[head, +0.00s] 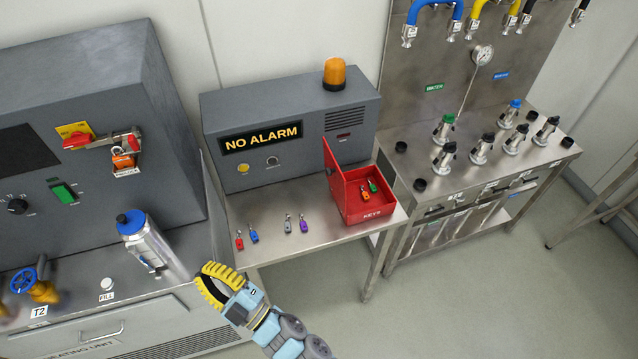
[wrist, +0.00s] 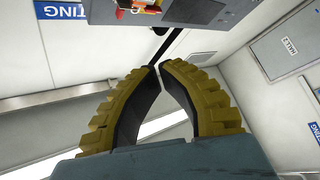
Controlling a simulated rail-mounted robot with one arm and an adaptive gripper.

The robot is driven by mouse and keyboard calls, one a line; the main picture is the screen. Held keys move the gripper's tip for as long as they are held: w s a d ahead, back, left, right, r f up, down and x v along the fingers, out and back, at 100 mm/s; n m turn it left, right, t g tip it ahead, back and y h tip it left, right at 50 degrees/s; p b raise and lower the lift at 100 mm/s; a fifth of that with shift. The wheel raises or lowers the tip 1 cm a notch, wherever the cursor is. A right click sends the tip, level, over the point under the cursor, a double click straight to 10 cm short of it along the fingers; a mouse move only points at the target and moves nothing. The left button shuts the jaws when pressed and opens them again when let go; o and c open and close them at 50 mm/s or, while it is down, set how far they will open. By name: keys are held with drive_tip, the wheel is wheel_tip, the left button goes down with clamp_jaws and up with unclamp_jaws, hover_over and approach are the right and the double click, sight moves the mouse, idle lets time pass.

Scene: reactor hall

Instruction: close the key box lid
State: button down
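The red key box (head: 371,214), marked KEYS, sits at the right end of a steel table in the head view. Its red lid (head: 333,172) stands open, upright along the box's left side. An orange-tagged key (head: 365,193) and a green-tagged key (head: 373,185) lie inside. My gripper (head: 207,281) is left of and nearer than the box, in front of the table's left end and apart from the lid. The key box does not show in the wrist view.
Tagged keys (head: 246,236) in red and blue, and grey and purple ones (head: 296,224), lie on the steel table (head: 275,257). The NO ALARM panel (head: 290,130) stands behind. A blue-capped flask (head: 145,240) stands close left of my gripper. A valve bench (head: 425,205) stands right.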

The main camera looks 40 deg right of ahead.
drive_tip(key=w+d+f+g+h+b, duration=0.3)
drive_tip(key=w+d+f+h+b, duration=0.25)
drive_tip(key=d+f+h, duration=0.55)
drive_tip(key=s+d+r+g+h+b, duration=0.1)
drive_tip(key=d+r+g+h+b, duration=0.15)
drive_tip(key=d, duration=0.65)
drive_tip(key=d+r+g+h+b, duration=0.15)
drive_tip(key=d+h, duration=0.25)
drive_tip(key=d, duration=0.5)
drive_tip(key=w+d, duration=0.6)
drive_tip(key=d, duration=0.3)
drive_tip(key=shift+w+d+r+m+t, duration=0.25)
drive_tip(key=shift+w+r+m+t, duration=0.1)
drive_tip(key=shift+r+m+t, duration=0.1)
drive_tip(key=shift+r+p, duration=0.1)
drive_tip(key=shift+p, duration=0.25)
